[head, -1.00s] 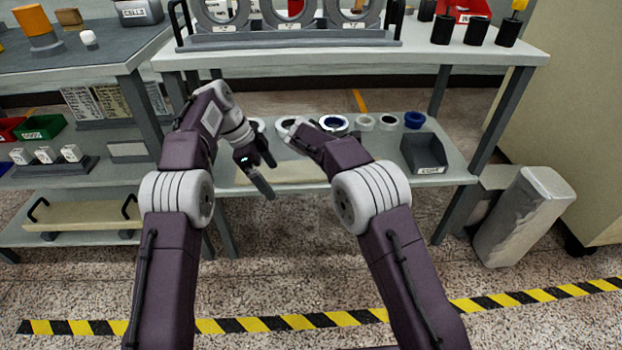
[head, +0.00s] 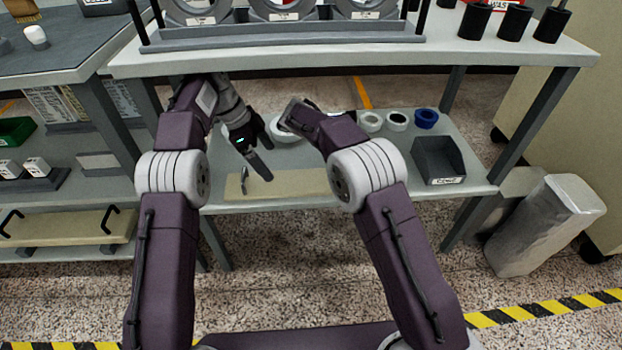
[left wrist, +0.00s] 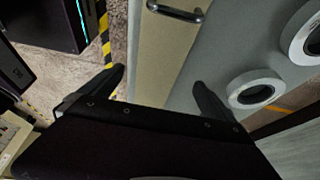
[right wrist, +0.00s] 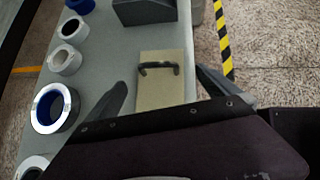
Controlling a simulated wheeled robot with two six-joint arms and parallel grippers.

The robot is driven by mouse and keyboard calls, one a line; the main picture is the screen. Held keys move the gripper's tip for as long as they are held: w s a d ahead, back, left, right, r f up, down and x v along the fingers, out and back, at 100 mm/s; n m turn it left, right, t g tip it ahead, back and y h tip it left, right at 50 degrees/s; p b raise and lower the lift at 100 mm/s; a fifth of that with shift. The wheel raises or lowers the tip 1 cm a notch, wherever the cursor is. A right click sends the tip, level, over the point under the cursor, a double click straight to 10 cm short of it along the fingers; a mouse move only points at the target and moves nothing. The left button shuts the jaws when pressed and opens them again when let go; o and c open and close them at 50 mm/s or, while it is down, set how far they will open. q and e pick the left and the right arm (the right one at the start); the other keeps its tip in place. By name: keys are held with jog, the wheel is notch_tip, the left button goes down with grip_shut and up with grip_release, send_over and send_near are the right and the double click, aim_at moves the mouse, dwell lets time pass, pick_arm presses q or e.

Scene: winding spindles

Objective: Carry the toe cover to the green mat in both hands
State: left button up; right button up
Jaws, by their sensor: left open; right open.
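A beige panel with dark handles, probably the toe cover (head: 290,187), lies along the front of the middle shelf. It also shows in the left wrist view (left wrist: 160,52) and the right wrist view (right wrist: 165,85), one handle in each. My left gripper (head: 267,158) is open and empty above its left part; it also shows in the left wrist view (left wrist: 160,78). My right gripper (right wrist: 161,80) is open, with the panel's other end showing between its fingers; my arm hides it in the head view. A similar panel (head: 65,225) lies on the lower left shelf. I see no green mat.
White rings (head: 370,121), a blue ring (head: 426,118) and a dark bin (head: 438,160) stand behind and right of the panel. The upper tabletop (head: 430,50) overhangs the shelf. A green bin (head: 15,131) is at the left. A wrapped block (head: 545,225) stands on the floor at right.

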aim_at(286, 182)
pick_arm(q)
jog(key=x, duration=0.9)
jog(key=shift+f, duration=0.1)
pick_arm(e)
jog(key=x, duration=0.9)
pick_arm(q)
jog(key=shift+c, duration=0.3)
pick_arm(e)
jog(key=shift+c, duration=0.3)
pick_arm(q)
jog(key=c, duration=1.5)
pick_arm(e)
jog(key=c, duration=1.5)
pick_arm(q)
jog(key=shift+c, duration=1.2)
pick_arm(e)
jog(key=shift+c, duration=0.7)
jog(key=shift+r, duration=0.1)
